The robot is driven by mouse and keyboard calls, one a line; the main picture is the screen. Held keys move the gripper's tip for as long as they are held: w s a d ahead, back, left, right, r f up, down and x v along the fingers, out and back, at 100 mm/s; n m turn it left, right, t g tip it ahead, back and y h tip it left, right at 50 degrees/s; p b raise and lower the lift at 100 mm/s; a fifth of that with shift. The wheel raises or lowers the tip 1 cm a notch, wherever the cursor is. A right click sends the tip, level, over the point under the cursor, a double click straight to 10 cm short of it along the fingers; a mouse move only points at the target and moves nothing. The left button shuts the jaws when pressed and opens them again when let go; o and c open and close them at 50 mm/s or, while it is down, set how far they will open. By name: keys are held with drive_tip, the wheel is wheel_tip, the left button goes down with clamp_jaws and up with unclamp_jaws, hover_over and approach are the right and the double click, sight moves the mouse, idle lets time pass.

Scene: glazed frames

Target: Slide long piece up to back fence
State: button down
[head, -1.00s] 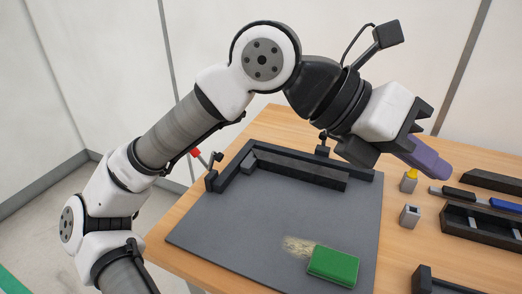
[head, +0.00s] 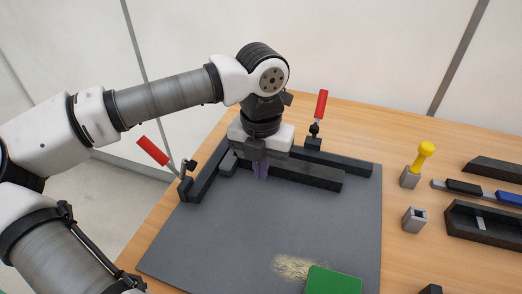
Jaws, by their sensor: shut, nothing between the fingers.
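The long piece (head: 315,179) is a dark bar lying on the grey work mat (head: 250,225), just in front of the dark back fence (head: 350,164). It runs about parallel to the fence. The fingertips are low in front of the bar's near face; contact cannot be told. My gripper and wrist hide part of the bar and of the fence behind it.
A side fence (head: 204,180) and a short dark block (head: 229,163) are at left. Red-handled clamps stand at left (head: 153,151) and back (head: 321,104). A green block (head: 333,281) lies by a dust patch. A yellow-handled tool (head: 426,152) and dark tray (head: 485,228) are at right.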

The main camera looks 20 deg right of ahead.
sight(272, 160)
wheel_tip(272, 160, down, 5)
drive_tip(key=shift+d+f+p, duration=0.1)
drive_tip(key=shift+d+p, duration=0.05)
drive_tip(key=shift+p, duration=0.4)
drive_tip(key=w+d, duration=0.1)
drive_tip(key=w+p, duration=0.1)
drive_tip(key=w, duration=0.1)
drive_tip(key=shift+d, duration=0.4)
drive_tip(key=shift+w+d, duration=0.15)
drive_tip(key=shift+w, duration=0.05)
drive_tip(key=shift+w+d+f, duration=0.1)
drive_tip(key=shift+w, duration=0.1)
drive_tip(key=shift+w+d+b, duration=0.75)
drive_tip(key=shift+w+b, duration=0.2)
drive_tip(key=shift+w, duration=0.15)
